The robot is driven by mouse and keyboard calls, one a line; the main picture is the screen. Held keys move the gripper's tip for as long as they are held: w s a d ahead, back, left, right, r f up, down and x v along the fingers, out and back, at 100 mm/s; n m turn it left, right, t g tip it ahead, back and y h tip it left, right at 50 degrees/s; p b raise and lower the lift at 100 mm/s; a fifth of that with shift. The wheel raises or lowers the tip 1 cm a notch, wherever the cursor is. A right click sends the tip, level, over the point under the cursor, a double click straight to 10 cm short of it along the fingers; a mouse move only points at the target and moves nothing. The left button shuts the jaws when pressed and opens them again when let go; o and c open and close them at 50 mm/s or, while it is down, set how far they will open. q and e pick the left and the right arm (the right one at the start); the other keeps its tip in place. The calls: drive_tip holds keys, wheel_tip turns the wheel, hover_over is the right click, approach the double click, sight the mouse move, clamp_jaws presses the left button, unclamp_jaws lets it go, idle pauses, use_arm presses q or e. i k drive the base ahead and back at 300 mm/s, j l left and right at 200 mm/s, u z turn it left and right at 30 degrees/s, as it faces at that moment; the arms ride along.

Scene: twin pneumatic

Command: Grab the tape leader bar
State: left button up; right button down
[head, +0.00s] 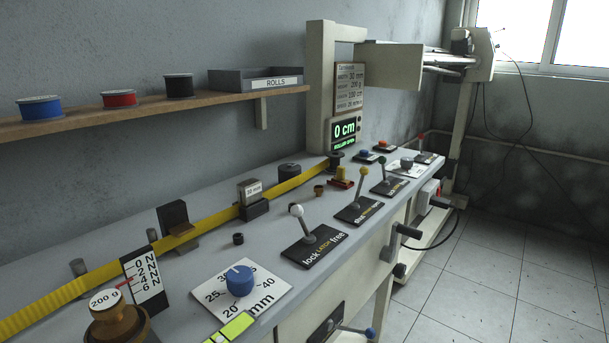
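A yellow tape (85,285) runs along the bench from the lower left up to a dark roller (336,157) near the cream post. I cannot make out for certain which part is the leader bar. A small red and yellow piece (342,178) lies just in front of the tape's far end; I cannot tell whether it belongs to the tape. Neither of my grippers is in view.
The grey bench (215,250) carries a white-knobbed lever (309,237), further levers, a blue dial (239,280), a wooden weight (117,320) and a black block (174,218). A crank (398,236) sticks out in front. A shelf (150,107) holds spools. The tiled floor at right is clear.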

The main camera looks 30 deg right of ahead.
sight(340, 178)
drive_tip(key=l+u, duration=0.3)
drive_tip(key=l, duration=0.45)
drive_tip(key=l+u, duration=0.3)
drive_tip(key=l, duration=0.5)
